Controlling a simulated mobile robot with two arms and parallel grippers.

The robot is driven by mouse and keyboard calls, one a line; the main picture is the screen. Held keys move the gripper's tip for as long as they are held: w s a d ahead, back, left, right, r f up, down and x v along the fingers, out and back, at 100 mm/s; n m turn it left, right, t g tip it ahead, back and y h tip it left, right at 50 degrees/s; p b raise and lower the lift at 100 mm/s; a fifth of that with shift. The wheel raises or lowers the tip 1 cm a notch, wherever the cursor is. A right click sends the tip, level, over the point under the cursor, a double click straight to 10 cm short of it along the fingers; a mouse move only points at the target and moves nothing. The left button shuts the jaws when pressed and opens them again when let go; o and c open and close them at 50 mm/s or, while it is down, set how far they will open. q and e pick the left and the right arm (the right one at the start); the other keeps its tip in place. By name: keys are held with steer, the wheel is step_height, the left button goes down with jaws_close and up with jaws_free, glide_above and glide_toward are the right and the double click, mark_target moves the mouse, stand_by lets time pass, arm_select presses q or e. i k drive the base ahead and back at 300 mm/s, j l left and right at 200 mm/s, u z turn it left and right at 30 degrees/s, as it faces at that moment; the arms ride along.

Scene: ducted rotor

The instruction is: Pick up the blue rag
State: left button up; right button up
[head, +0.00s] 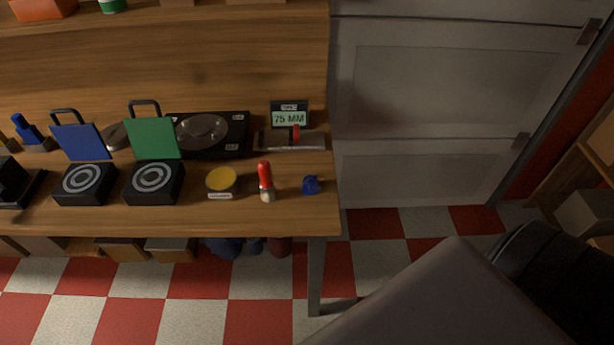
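A small crumpled blue thing, which looks like the blue rag (311,184), lies on the wooden workbench (285,222) near its front right corner. It is just right of a red-topped brush or tool (265,182) that stands upright. Nothing touches the rag from above. Neither of my grippers shows in the head view. A large grey and black part at the lower right seems to be mine, with no fingers visible.
A yellow-topped tin (221,182), a green-lidded box (154,182), a blue-lidded box (84,182) and a "75 MM" display (289,116) stand on the bench. A grey door (430,100) is to the right. Checkered floor (378,260) lies open in front of it.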

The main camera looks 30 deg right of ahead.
mark_target(310, 187)
steer(key=i, duration=0.3)
steer(key=i+z, duration=0.2)
steer(key=z, duration=0.15)
steer(key=i+z, duration=0.15)
steer(key=z, duration=0.25)
steer(key=i+j+z, duration=0.2)
steer(key=z, duration=0.15)
